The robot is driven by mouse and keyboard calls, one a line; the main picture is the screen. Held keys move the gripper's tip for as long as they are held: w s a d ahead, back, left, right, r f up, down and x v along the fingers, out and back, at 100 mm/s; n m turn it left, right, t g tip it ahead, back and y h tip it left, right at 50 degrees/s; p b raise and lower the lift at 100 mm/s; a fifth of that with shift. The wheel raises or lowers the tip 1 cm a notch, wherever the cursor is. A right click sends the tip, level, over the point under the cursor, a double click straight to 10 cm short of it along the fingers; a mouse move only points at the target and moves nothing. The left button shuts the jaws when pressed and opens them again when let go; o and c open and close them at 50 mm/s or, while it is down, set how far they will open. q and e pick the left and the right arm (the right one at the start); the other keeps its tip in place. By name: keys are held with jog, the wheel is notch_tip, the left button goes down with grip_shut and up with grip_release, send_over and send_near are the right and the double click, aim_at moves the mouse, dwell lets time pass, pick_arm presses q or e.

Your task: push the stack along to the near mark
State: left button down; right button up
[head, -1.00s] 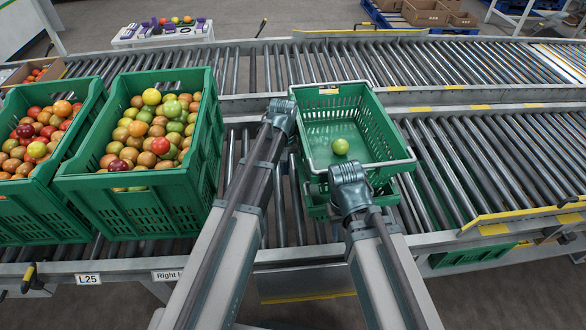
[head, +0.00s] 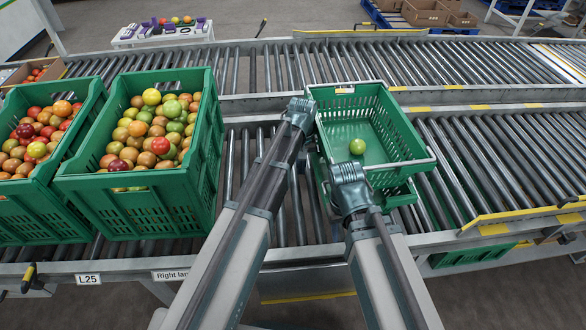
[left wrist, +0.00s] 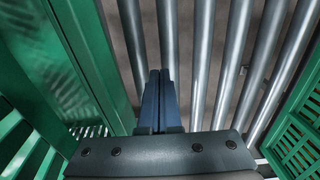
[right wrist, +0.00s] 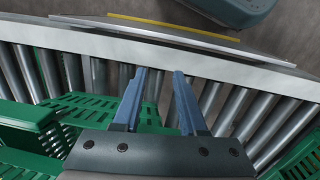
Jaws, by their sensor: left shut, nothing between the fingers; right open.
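The stack is green crates on the rollers. Its top crate (head: 395,110) holds one yellow-green tomato (head: 357,146), and a lower crate (head: 400,194) shows beneath its near end. My left gripper (head: 299,112) is shut and empty beside the stack's left wall, which is close to the fingers in the left wrist view (left wrist: 75,60); contact is unclear. My right gripper (head: 350,182) is open and empty at the stack's near-left corner; crate parts show below its fingers in the right wrist view (right wrist: 95,103). I cannot tell which mark is the near one.
Two full tomato crates stand to the left, the closer one (head: 140,210) with a gap of bare rollers (head: 240,155) before the stack. Yellow marks (head: 420,109) lie on the rail behind. Rollers to the right (head: 490,150) are clear, with a yellow-edged guide (head: 520,216).

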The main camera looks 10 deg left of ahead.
pick_arm(q)
jog(key=shift+w+d, duration=0.35)
jog(key=shift+d, duration=1.1)
jog(key=shift+w+d, duration=0.4)
jog(key=shift+d, duration=1.1)
jog(key=shift+w+d, duration=0.35)
jog(key=shift+d, duration=1.1)
